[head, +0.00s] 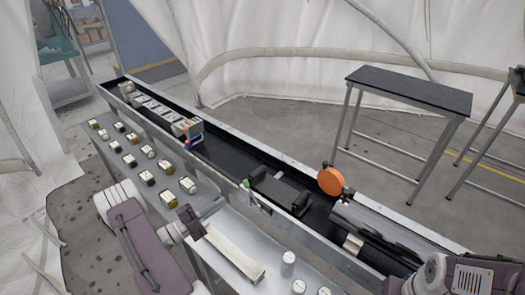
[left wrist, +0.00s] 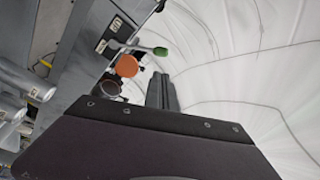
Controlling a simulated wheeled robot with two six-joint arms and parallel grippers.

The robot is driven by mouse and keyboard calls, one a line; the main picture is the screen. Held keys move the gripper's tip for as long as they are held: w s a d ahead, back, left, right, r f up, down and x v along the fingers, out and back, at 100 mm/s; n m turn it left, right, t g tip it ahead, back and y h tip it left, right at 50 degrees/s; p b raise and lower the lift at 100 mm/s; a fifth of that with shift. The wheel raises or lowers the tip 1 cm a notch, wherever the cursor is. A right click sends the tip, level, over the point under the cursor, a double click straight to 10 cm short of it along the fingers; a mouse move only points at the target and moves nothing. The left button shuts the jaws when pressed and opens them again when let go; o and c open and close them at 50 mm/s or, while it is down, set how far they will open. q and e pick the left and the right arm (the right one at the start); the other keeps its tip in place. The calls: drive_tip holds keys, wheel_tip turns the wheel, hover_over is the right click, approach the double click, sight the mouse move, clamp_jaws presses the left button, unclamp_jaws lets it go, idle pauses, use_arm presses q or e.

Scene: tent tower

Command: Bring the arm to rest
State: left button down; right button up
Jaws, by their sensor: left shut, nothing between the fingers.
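My left arm comes in from the lower left in the head view, and its gripper (head: 212,207) is over the near edge of the bench by the conveyor. It is shut and empty, with its fingers small in the picture. In the left wrist view the dark fingers (left wrist: 161,92) are together beyond the dark purple casing of my arm, against white tent cloth. Part of my right arm shows at the lower right of the head view; its gripper is not in view.
A long conveyor (head: 228,160) runs diagonally, carrying a small coloured box (head: 194,132) and an orange disc (head: 331,180). Several small jars stand on the near shelf. A pale bar (head: 236,250) lies beside my left gripper. A black-topped table (head: 412,88) stands behind, with clear floor between.

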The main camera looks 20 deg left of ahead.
use_arm(q)
drive_tip(key=w+d+r+m+g+h, duration=0.3)
drive_tip(key=d+r+m+g+h, duration=0.15)
drive_tip(key=d, duration=0.35)
drive_tip(key=w+d+r+m+g+h, duration=0.25)
drive_tip(key=d+r+m, duration=0.25)
drive_tip(key=d, duration=0.3)
drive_tip(key=s+d+r+m+g, duration=0.2)
drive_tip(key=s+d+m+g, duration=0.3)
drive_tip(key=d, duration=0.4)
drive_tip(key=s+d+f+m+g+y, duration=0.1)
drive_tip(key=s+d+m+g+y, duration=0.25)
drive_tip(key=s+m, duration=0.3)
drive_tip(key=s+d+f+m+g+y, duration=0.2)
drive_tip(key=s+d+m+g, duration=0.1)
drive_tip(key=s+m+g, duration=0.3)
drive_tip(key=s+a+f+m+t+y, duration=0.1)
drive_tip(key=s+a+f+m+y, duration=0.4)
drive_tip(key=m, duration=0.6)
drive_tip(key=w+a+f+m+t+y, duration=0.1)
drive_tip(key=w+a+m+t+y, duration=0.3)
drive_tip(key=m, duration=1.2)
drive_tip(key=w+a+y, duration=0.1)
drive_tip(key=a, duration=0.2)
drive_tip(key=shift+w+a+f+m, duration=0.2)
drive_tip(key=shift+w+f+m, duration=0.1)
drive_tip(key=shift+f, duration=0.05)
